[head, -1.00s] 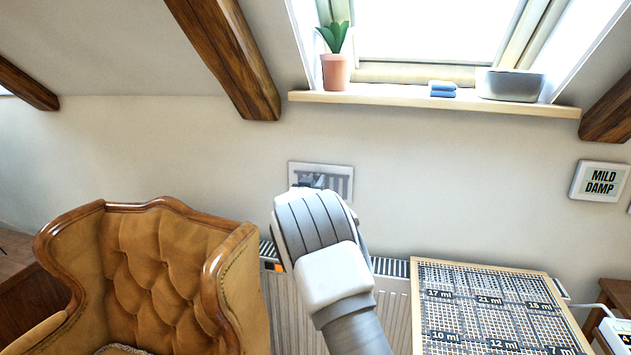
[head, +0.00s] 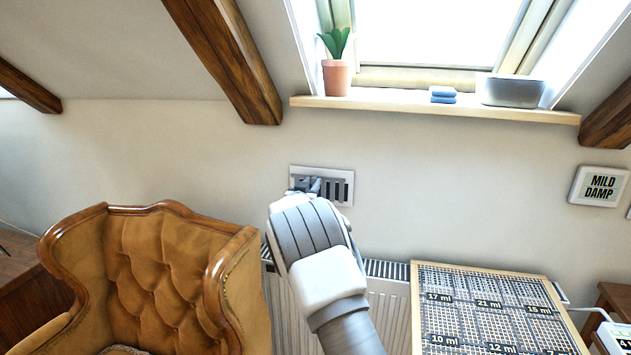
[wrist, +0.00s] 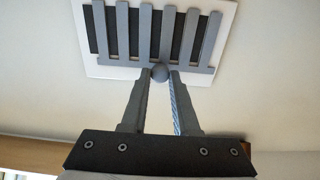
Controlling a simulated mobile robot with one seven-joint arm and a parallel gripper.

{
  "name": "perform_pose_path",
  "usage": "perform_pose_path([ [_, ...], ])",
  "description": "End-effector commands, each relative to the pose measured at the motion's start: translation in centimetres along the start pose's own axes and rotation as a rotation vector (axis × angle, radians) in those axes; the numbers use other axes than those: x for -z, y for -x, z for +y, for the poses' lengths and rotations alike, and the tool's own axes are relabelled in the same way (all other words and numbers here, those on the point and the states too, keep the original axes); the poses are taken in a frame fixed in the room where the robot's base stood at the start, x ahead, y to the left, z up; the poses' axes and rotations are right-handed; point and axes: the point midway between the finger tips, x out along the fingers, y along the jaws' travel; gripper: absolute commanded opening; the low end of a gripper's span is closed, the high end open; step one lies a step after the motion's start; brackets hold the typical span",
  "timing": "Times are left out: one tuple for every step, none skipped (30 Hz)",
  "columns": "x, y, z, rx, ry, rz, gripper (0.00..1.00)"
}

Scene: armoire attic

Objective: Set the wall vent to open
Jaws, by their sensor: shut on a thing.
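The wall vent (head: 343,172) is a white rectangular plate with grey slats, on the wall below the window. In the wrist view the vent's white frame (wrist: 226,30) surrounds a grey slatted slider (wrist: 168,35). Dark slots show between the slats. A small round grey knob (wrist: 159,72) sits at the slider's lower edge. My gripper (wrist: 160,80) is shut on this knob, with one fingertip on each side. In the head view my wrist and fingers cover the lower left of the vent, and the knob cannot be made out there.
A tufted brown armchair (head: 150,270) stands at the left. A radiator (head: 392,300) is below the vent, with a gridded board (head: 490,310) in front. A window sill (head: 400,103) with a potted plant (head: 336,75) is above. A "MILD DAMP" sign (head: 600,186) hangs at the right.

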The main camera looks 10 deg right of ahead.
Motion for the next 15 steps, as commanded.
perform_pose_path([
  [0.10,0.09,-0.40,0.007,-0.001,0.001,0.00],
  [0.09,0.10,-0.41,0.007,-0.002,0.001,0.00],
  [0.09,0.11,-0.44,0.008,-0.002,0.001,0.00],
  [0.11,0.11,-0.45,0.008,-0.002,0.001,0.00],
  [0.11,0.12,-0.47,0.008,-0.002,0.001,0.00],
  [0.12,0.12,-0.50,0.009,-0.002,0.001,0.00],
  [0.13,0.13,-0.51,0.009,-0.002,0.001,0.32],
  [0.13,0.13,-0.52,0.010,-0.002,0.001,0.37],
  [0.13,0.13,-0.52,0.009,-0.002,0.001,0.45],
  [0.13,0.13,-0.50,0.009,-0.002,0.001,0.50],
  [0.12,0.12,-0.48,0.009,-0.002,0.001,0.55],
  [0.12,0.11,-0.45,0.008,-0.002,0.001,0.58],
  [0.12,0.11,-0.42,0.008,-0.002,0.001,0.58],
  [0.11,0.10,-0.40,0.008,-0.002,0.001,0.58],
  [0.11,0.09,-0.37,0.007,-0.002,0.001,0.58],
])
